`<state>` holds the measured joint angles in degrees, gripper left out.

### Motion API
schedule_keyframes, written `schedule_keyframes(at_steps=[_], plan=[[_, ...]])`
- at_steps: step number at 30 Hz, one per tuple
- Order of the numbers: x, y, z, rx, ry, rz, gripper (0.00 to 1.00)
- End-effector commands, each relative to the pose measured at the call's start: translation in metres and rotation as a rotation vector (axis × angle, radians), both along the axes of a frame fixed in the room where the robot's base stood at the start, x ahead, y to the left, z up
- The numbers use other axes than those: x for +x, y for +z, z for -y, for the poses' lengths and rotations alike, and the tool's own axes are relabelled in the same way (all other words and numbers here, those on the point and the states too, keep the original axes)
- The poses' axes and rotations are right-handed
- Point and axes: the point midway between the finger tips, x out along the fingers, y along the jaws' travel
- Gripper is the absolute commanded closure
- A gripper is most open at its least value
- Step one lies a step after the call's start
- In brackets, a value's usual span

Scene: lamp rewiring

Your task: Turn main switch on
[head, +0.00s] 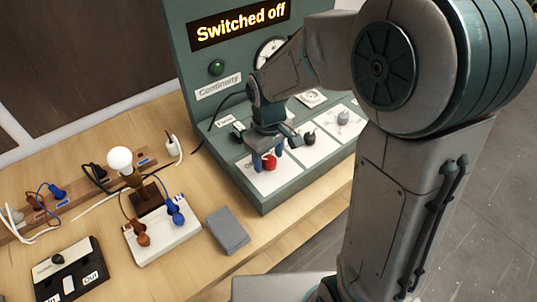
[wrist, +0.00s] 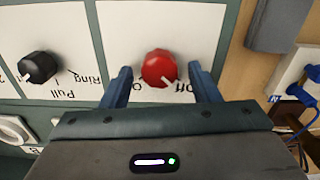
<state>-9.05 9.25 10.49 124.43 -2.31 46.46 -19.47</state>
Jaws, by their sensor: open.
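The main switch looks to be the red knob (wrist: 159,67) on a white plate. In the wrist view its white pointer mark aims toward the printed "Off". In the head view the red knob (head: 269,161) sits at the front left of the green panel's sloped face. The panel's display (head: 239,23) reads "Switched off". My gripper (wrist: 163,82) is open, with one blue finger on each side of the red knob and visible gaps between. In the head view my gripper (head: 267,160) is low over the knob, pointing down at it.
A black knob (head: 308,138) and a grey knob (head: 343,117) stand beside the red one. A grey block (head: 228,231), a white socket base (head: 163,238) with plugs, and a lamp bulb (head: 120,160) are on the wooden table left of the panel. A black box (head: 68,272) lies front left.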

Motion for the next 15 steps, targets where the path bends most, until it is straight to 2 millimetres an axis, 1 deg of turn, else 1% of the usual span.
schedule_keyframes(at_steps=[2, 3, 5, 6, 7, 8, 15], plan=[[-0.0001, 0.0001, 0.0001, 0.000, 0.000, 0.000, 0.45], [-0.0001, 0.0002, 0.0001, 0.000, 0.000, 0.000, 0.50], [-0.0001, 0.0002, 0.0001, 0.000, 0.000, 0.000, 0.67], [-0.0001, 0.0002, 0.0001, 0.000, 0.000, 0.000, 0.78], [-0.0001, 0.0003, 0.0001, 0.000, 0.000, 0.000, 0.86], [-0.0001, 0.0003, 0.0001, 0.000, 0.000, 0.000, 0.89], [0.0000, 0.0002, 0.0001, 0.000, -0.011, 0.000, 0.89]])
